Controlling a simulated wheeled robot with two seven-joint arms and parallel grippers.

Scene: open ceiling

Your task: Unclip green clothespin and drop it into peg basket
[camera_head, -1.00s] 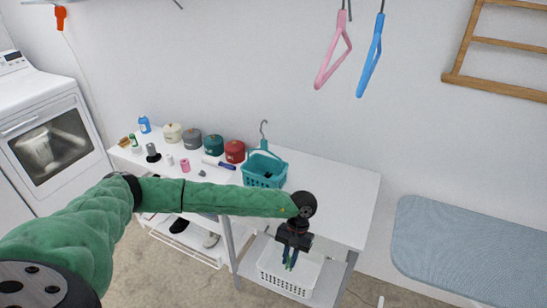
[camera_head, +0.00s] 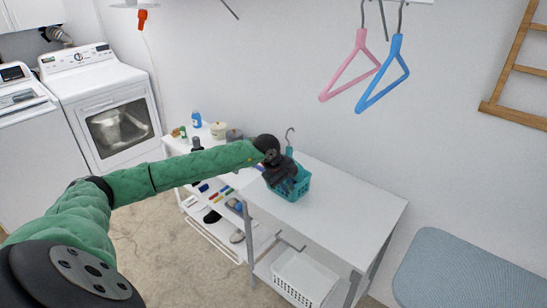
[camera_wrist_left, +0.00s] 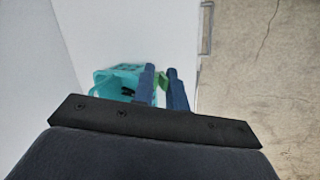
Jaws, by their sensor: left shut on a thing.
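The peg basket is a teal basket (camera_head: 299,190) with a hook, standing on the white table. My left gripper (camera_head: 283,181) is over the basket and hides part of it in the head view. In the left wrist view, the blue fingers of my left gripper (camera_wrist_left: 161,74) are shut on the green clothespin (camera_wrist_left: 162,82), of which only a small part shows. The peg basket (camera_wrist_left: 103,84) lies just beyond and to the left of the fingers, with dark things inside. I cannot tell how far the clothespin is above the basket. My right gripper is not in view.
The white table (camera_head: 350,208) is clear to the right of the basket. A white laundry basket (camera_head: 305,278) sits on the shelf below. A pink hanger (camera_head: 350,72) and a blue hanger (camera_head: 385,80) hang above. A blue ironing board (camera_head: 460,270) stands at the right.

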